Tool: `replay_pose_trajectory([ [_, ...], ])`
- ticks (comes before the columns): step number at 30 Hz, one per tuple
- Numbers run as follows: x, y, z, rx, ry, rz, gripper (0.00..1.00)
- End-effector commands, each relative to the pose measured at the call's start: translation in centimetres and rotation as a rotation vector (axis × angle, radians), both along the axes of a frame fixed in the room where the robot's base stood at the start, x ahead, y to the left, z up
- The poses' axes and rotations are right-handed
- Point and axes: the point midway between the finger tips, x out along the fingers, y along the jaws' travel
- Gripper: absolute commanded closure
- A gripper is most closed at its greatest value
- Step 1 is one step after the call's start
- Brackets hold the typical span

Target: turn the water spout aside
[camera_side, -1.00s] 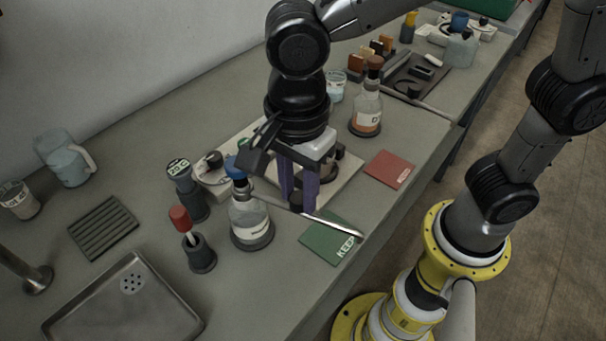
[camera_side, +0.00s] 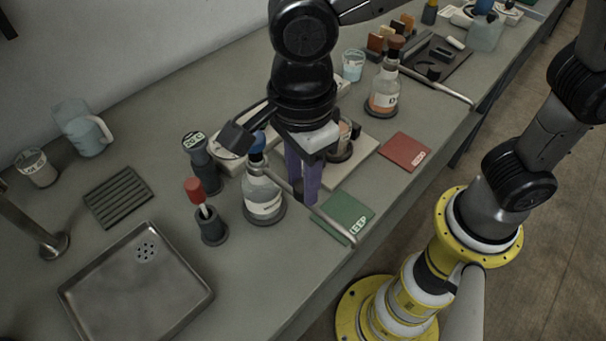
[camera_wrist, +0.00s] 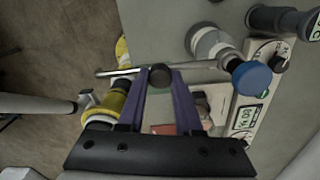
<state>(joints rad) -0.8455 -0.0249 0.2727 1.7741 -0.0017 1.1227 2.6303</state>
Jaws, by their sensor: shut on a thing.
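A thin metal spout (camera_side: 333,225), bent down at its end, runs from beside the blue-capped bottle (camera_side: 264,199) across the green KEEP pad (camera_side: 347,214). In the wrist view, the spout (camera_wrist: 118,71) crosses behind my fingertips. The knob's join to the spout is hard to see. The spout's inner part is partly hidden by my fingers and the bottle.
A second metal bar (camera_side: 440,91) lies near the orange-liquid bottle (camera_side: 384,88). A red pad (camera_side: 404,152) is right of my gripper. A red-topped tool in a holder (camera_side: 211,228), a sink (camera_side: 100,305) and a metal tap (camera_side: 52,246) are left.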

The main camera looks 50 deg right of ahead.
Motion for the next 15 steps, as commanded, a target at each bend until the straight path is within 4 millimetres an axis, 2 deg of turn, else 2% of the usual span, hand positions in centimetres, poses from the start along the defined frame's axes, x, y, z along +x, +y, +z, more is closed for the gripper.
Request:
replay_pose_trajectory([
  [1, 0.02, 0.25, 0.21, 0.010, -0.003, 0.000, 1.00],
  [2, 0.02, 0.25, 0.21, 0.010, -0.003, 0.000, 0.61],
  [6, 0.02, 0.20, 0.15, 0.008, -0.003, 0.001, 0.36],
  [15, 0.02, 0.12, 0.12, 0.005, -0.001, 0.001, 0.36],
])
